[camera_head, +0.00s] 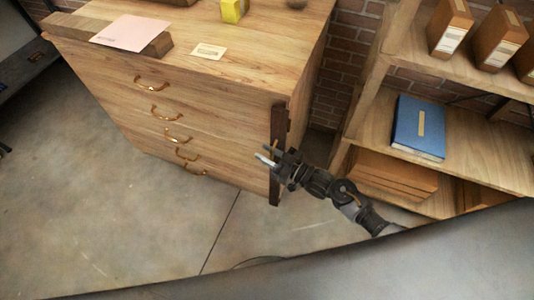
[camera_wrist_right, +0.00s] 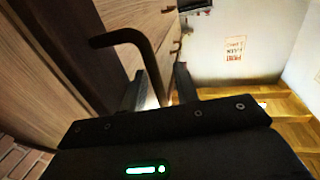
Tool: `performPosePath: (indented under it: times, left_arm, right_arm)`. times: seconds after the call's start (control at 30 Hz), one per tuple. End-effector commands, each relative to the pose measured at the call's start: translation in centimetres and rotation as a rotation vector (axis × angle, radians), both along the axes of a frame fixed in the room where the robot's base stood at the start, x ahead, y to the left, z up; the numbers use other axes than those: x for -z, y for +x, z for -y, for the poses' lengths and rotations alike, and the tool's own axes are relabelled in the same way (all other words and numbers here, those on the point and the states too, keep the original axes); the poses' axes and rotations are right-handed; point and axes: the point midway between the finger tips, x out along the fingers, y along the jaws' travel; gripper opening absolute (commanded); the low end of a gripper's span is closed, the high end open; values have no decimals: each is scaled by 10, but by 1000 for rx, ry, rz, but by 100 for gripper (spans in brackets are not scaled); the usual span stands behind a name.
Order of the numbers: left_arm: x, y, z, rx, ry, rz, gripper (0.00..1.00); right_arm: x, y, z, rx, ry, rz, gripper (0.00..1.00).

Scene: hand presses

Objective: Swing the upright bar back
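The upright bar (camera_head: 277,125) is a dark strip standing along the right front edge of a wooden drawer cabinet. In the right wrist view the dark bar (camera_wrist_right: 82,55) runs down the left side, with a bent dark handle (camera_wrist_right: 125,37) beside it. My right gripper (camera_head: 265,155) is at the lower part of the bar, in front of the cabinet. In the wrist view its fingers (camera_wrist_right: 159,88) are apart, and the handle's lower end shows between them. Contact cannot be told. My left gripper is not in view.
The cabinet (camera_head: 215,120) has several brass-coloured drawer pulls. A pink paper (camera_head: 130,32), a card (camera_head: 208,51) and a yellow block (camera_head: 233,10) are on its top. A shelf with a blue binder (camera_head: 418,127) stands on the right. The concrete floor at left is clear.

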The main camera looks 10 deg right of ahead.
Motion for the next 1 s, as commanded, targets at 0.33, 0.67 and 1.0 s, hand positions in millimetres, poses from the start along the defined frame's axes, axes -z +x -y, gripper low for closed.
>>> performPosePath:
  times: [0.33, 0.67, 1.0]
  left_arm:
    - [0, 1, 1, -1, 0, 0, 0]
    - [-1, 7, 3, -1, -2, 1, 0]
    - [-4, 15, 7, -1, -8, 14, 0]
  right_arm:
    - [2, -15, 15, 0, -2, -2, 30]
    - [1, -60, 60, -1, -2, -2, 30]
    - [0, -76, 77, -1, 0, 0, 30]
